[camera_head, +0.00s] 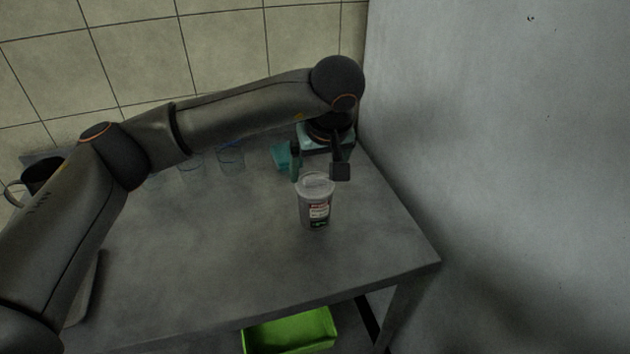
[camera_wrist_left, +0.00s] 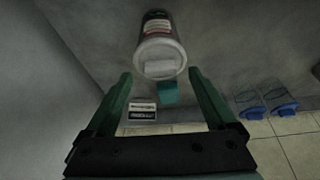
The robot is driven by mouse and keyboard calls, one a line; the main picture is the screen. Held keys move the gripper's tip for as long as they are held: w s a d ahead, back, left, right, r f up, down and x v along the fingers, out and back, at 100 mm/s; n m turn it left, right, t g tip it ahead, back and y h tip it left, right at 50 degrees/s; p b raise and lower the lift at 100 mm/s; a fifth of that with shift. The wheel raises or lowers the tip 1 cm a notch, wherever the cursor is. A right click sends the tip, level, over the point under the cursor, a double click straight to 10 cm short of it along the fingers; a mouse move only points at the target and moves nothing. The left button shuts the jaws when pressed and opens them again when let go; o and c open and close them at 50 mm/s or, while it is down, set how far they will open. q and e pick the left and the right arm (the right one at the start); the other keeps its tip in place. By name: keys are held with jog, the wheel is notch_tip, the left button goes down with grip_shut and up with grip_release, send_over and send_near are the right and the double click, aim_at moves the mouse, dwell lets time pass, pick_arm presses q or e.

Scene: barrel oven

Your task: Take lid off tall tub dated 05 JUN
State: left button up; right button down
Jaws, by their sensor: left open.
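A tall clear tub (camera_head: 317,207) with a red, white and black label stands upright on the grey table. A pale lid (camera_head: 317,182) sits on its top. The date on the label is too small to read. In the left wrist view the lid (camera_wrist_left: 160,58) faces the camera, with the tub's labelled side (camera_wrist_left: 157,24) beyond it. My left gripper (camera_head: 320,172) is open, with its fingers above and just behind the tub's top. In the left wrist view the open fingers (camera_wrist_left: 160,82) show on either side below the lid. I cannot tell whether they touch it. My right gripper is not in view.
Several clear containers (camera_head: 231,158) stand along the back. A dark mug (camera_head: 42,174) is far left. A green bin (camera_head: 290,331) is below the table. A wall (camera_head: 500,150) is close on the right.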

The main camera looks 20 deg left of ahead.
pick_arm(q)
jog(key=shift+x, duration=0.85)
jog(key=shift+c, duration=0.2)
jog(key=c, duration=1.4)
